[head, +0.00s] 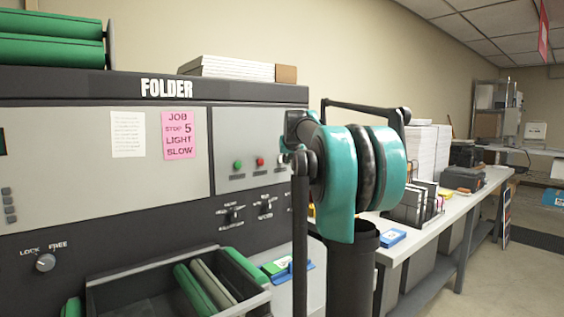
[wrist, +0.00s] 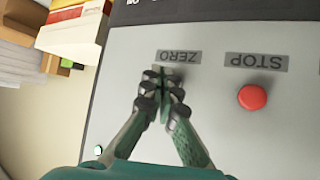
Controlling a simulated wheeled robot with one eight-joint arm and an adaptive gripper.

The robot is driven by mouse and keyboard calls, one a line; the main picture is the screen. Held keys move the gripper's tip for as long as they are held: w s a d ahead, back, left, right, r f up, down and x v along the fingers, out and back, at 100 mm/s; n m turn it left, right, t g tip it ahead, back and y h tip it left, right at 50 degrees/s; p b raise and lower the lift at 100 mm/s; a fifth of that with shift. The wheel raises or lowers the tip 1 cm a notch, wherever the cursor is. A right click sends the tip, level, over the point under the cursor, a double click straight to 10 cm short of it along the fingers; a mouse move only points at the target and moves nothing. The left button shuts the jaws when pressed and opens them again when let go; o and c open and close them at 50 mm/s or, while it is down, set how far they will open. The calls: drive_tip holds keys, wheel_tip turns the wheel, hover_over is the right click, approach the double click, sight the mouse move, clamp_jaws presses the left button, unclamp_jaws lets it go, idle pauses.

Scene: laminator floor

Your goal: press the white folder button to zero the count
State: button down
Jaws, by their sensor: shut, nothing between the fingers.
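The folder (head: 110,90) fills the left of the head view. Its light grey button panel (head: 235,150) carries a green button (head: 238,164) and a red button (head: 260,161); a pale spot just right of them is partly covered by my arm. In the wrist view, the panel appears upside down, with a ZERO label (wrist: 179,56), a STOP label (wrist: 257,62) and the red button (wrist: 252,97). My gripper (wrist: 163,78) is shut and empty, its fingertips over the panel just by the ZERO label. The white button is hidden behind the fingers there; contact cannot be told.
Below the panel are two switches (head: 234,214) and a tray (head: 130,283) with green rolls. A long table (head: 450,205) with paper stacks and boxes runs off to the right. Open floor (head: 480,285) shows at the lower right.

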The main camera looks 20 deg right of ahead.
drive_tip(key=s, duration=0.1)
drive_tip(key=s+d, duration=0.1)
drive_tip(key=s, duration=0.1)
drive_tip(key=s+d, duration=0.1)
drive_tip(key=shift+s, duration=0.3)
idle(0.4)
drive_tip(key=shift+s, duration=0.15)
idle(0.3)
